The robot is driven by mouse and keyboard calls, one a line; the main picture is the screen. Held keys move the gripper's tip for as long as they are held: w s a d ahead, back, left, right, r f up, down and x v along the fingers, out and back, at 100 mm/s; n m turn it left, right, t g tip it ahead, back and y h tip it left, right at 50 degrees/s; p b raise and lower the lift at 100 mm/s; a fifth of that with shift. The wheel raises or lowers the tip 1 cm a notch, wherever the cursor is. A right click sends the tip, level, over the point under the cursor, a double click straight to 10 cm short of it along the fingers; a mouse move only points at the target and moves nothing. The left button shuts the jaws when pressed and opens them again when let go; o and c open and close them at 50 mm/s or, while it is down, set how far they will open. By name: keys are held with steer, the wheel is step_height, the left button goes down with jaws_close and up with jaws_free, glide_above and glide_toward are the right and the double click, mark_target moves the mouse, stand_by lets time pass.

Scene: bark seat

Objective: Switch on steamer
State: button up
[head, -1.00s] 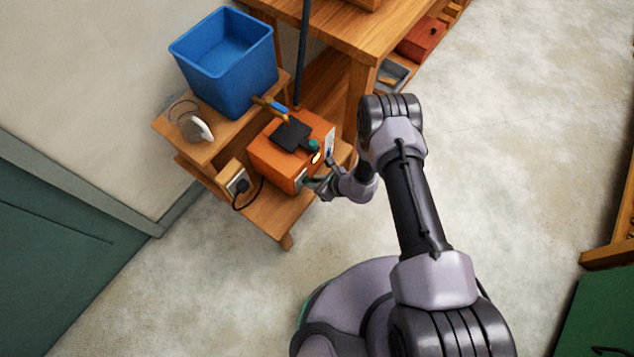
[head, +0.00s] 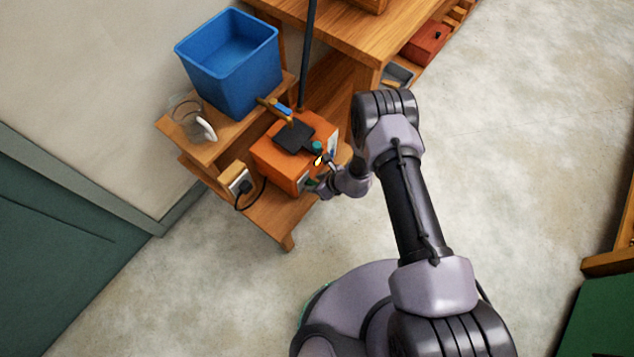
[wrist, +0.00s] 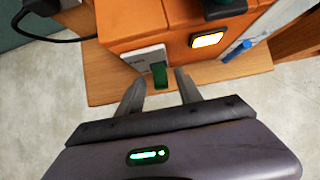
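The steamer is an orange box (head: 290,160) on the low wooden stand, also large in the wrist view (wrist: 130,25). A green switch lever (wrist: 159,75) sticks out by a white label plate (wrist: 147,58) on its front. A pale yellow lamp (wrist: 207,40) glows to the right of the lever. My gripper (wrist: 160,85) is open, with one finger on each side of the lever and visible gaps. In the head view my gripper (head: 323,186) is at the steamer's front, and the lever is not clear there.
A black plug and cable (head: 243,187) sit left of the steamer. A blue bin (head: 232,65) stands on the shelf behind, beside a white round object (head: 205,127). A blue-handled item (wrist: 238,48) is right of the lamp. The floor to the right is clear.

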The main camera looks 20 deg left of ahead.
steer(key=shift+d+r, duration=0.1)
steer(key=shift+r, duration=0.05)
steer(key=p+v, duration=0.6)
steer(key=v, duration=1.1)
steer(key=shift+s, duration=0.15)
